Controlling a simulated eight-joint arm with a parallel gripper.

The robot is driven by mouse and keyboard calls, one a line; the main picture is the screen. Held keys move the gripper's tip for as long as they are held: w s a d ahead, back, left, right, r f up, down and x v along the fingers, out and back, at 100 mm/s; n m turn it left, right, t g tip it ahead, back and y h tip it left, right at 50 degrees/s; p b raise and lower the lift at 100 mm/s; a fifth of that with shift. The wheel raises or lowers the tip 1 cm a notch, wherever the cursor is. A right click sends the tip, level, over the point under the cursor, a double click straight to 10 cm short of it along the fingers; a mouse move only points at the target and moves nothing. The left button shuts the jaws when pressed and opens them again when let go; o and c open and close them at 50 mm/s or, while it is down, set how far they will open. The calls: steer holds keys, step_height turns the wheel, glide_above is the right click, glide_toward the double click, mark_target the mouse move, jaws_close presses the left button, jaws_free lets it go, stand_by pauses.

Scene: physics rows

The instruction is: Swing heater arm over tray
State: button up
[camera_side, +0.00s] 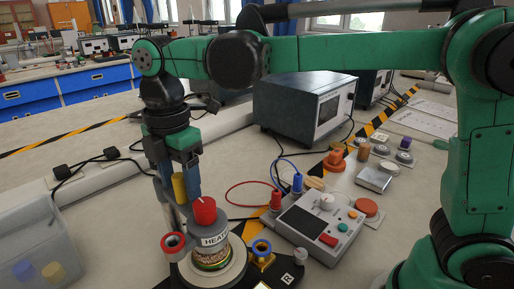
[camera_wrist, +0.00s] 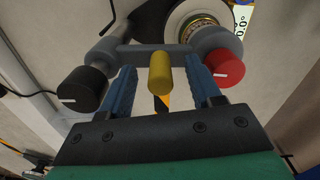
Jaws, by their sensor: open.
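The heater arm is a grey bar (camera_wrist: 140,54) in the wrist view, with a black knob at its left end, a red knob (camera_wrist: 222,68) at its right end and a yellow post (camera_wrist: 160,72) between. In the side view its red-capped end (camera_side: 204,210) carries a HEAT label. A round pale tray (camera_side: 236,268) with a gold-rimmed centre lies below that end.
A control box (camera_side: 318,222) with leads stands further right. A grey instrument (camera_side: 305,105) stands behind. A clear bin (camera_side: 40,235) is at left.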

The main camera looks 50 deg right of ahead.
steer(key=shift+r, duration=2.65)
steer(key=shift+d, duration=0.1)
steer(key=shift+d+m, duration=0.35)
steer(key=shift+m, duration=0.05)
steer(key=s+d+f+m+t, duration=0.3)
steer(key=d+f+m, duration=0.1)
steer(key=d+m, duration=0.3)
steer(key=s+d+f+m+t, duration=0.4)
steer(key=d+m, duration=0.3)
steer(key=m, duration=0.5)
steer(key=shift+f, duration=0.7)
